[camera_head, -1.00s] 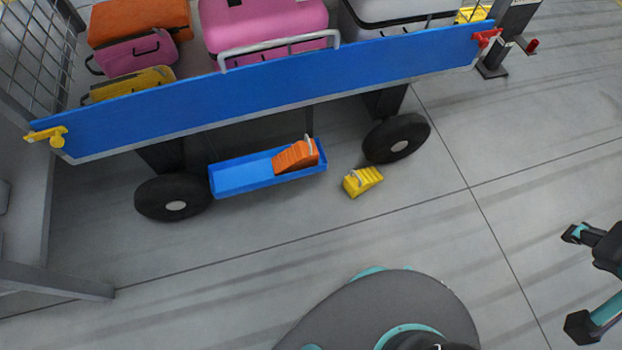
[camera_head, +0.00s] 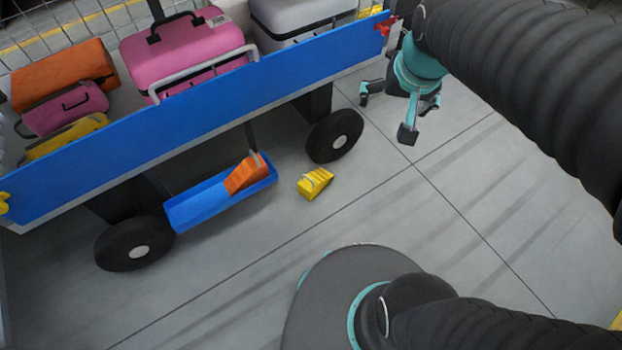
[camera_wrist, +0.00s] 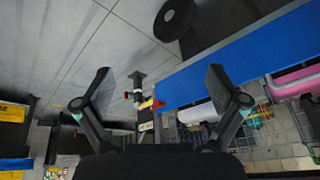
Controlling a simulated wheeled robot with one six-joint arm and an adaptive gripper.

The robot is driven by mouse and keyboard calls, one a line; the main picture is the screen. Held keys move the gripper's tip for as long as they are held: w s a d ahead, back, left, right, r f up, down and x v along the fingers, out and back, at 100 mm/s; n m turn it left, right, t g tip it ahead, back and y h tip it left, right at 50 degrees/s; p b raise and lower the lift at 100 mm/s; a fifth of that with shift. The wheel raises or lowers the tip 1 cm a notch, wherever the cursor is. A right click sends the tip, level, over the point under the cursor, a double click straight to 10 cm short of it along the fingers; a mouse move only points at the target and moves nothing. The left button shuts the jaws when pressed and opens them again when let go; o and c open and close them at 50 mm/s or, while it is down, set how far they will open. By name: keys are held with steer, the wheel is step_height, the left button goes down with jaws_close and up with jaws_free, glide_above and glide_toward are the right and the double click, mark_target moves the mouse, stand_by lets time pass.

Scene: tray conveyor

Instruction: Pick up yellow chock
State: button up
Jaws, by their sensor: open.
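The yellow chock (camera_head: 315,183) lies on the grey floor beside the cart's right wheel, just right of the blue tray. My gripper (camera_head: 386,112) hangs to the right of the chock in the head view, apart from it and empty. In the wrist view my gripper (camera_wrist: 159,88) shows two spread fingers with nothing between them. The chock does not show in the wrist view.
A blue-sided cart (camera_head: 195,108) carries several suitcases. An orange chock (camera_head: 246,175) sits in a blue tray (camera_head: 200,207) below it. Black wheels (camera_head: 335,135) stand beside the floor area. The floor right of the yellow chock is clear.

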steer(key=w+a+f+m+g, duration=0.15)
steer(key=w+a+f, duration=0.25)
steer(key=w+f, duration=0.6)
steer(key=m+g, duration=0.3)
steer(key=m, duration=0.2)
glide_above(314, 178)
step_height(314, 178, down, 43)
steer(key=shift+r+b, duration=0.1)
steer(key=shift+b, duration=0.3)
steer(key=shift+s+a+f, duration=0.1)
steer(key=shift+f, duration=3.1)
steer(key=c, duration=1.8)
